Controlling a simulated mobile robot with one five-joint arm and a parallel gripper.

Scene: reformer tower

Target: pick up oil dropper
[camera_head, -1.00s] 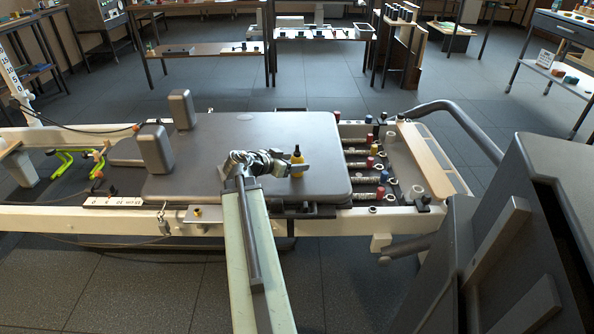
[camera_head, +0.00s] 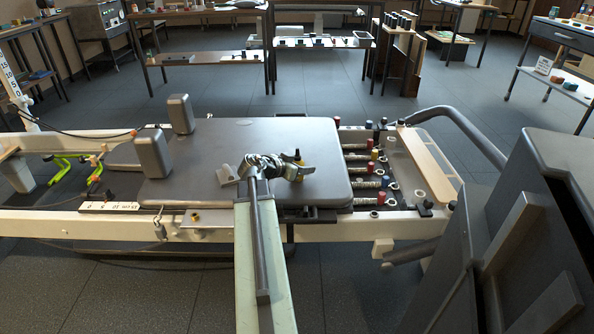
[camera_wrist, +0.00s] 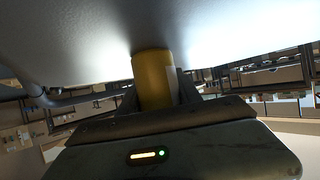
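The oil dropper is a small yellow bottle with a black tip (camera_head: 297,154), on the grey padded carriage (camera_head: 228,138). In the head view only its top shows clearly; my gripper (camera_head: 301,171) covers most of its body. In the wrist view the yellow body (camera_wrist: 152,78) stands between the two dark fingers of my gripper (camera_wrist: 157,92), against the grey surface. The fingers are close on both sides of it. I cannot tell whether they press on it.
Two grey shoulder blocks (camera_head: 153,153) (camera_head: 180,114) stand at the carriage's left. Springs with coloured knobs (camera_head: 364,184) and a pale wooden bar (camera_head: 427,160) lie to its right. A dark grey panel (camera_head: 535,215) fills the lower right. Benches with small items stand behind.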

